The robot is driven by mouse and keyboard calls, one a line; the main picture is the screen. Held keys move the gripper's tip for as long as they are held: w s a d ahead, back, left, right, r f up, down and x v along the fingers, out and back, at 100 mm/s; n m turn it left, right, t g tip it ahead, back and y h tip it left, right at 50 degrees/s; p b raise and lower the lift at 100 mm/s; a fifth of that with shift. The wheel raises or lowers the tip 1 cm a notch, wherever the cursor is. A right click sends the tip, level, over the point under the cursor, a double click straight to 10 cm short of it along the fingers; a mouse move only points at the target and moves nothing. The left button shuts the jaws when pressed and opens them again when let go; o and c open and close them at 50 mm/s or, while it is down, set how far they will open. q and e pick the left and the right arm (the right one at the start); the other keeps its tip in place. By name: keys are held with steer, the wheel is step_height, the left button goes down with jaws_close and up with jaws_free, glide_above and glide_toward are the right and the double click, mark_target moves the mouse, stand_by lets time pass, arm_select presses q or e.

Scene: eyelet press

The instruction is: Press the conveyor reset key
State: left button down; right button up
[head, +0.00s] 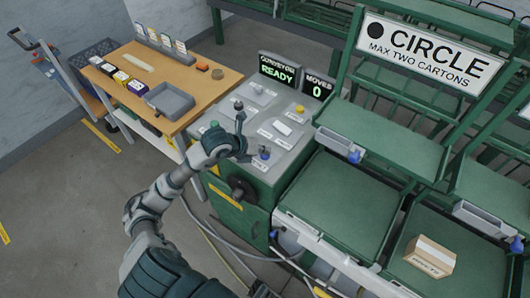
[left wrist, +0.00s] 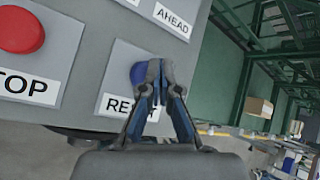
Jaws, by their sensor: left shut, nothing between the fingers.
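The blue reset key (head: 264,153) sits on the grey sloping control panel (head: 291,147), above its white label. In the left wrist view the blue key (left wrist: 137,73) shows just left of my fingertips, partly hidden by them, on a light plate labelled RESET (left wrist: 117,106). My left gripper (left wrist: 154,72) is shut and empty, its tips at the key; I cannot tell whether they touch it. In the head view my left gripper (head: 247,157) is small, close to the left of the key. My right gripper is not in view.
A red STOP button (left wrist: 20,30) and an AHEAD label (left wrist: 172,18) are nearby. The conveyor display (head: 278,70) reads READY; the moves display (head: 318,87) reads 0. Green racks (head: 340,205) stand right, with a carton (head: 430,257). A wooden table (head: 190,75) stands left.

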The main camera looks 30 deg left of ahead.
arm_select(q)
steer(key=shift+a+r+p, duration=0.15)
steer(key=shift+r+p, duration=0.45)
steer(key=shift+r, duration=0.35)
steer(key=shift+r+p, duration=1.75)
steer(key=shift+r, duration=0.85)
steer(key=shift+f, duration=0.1)
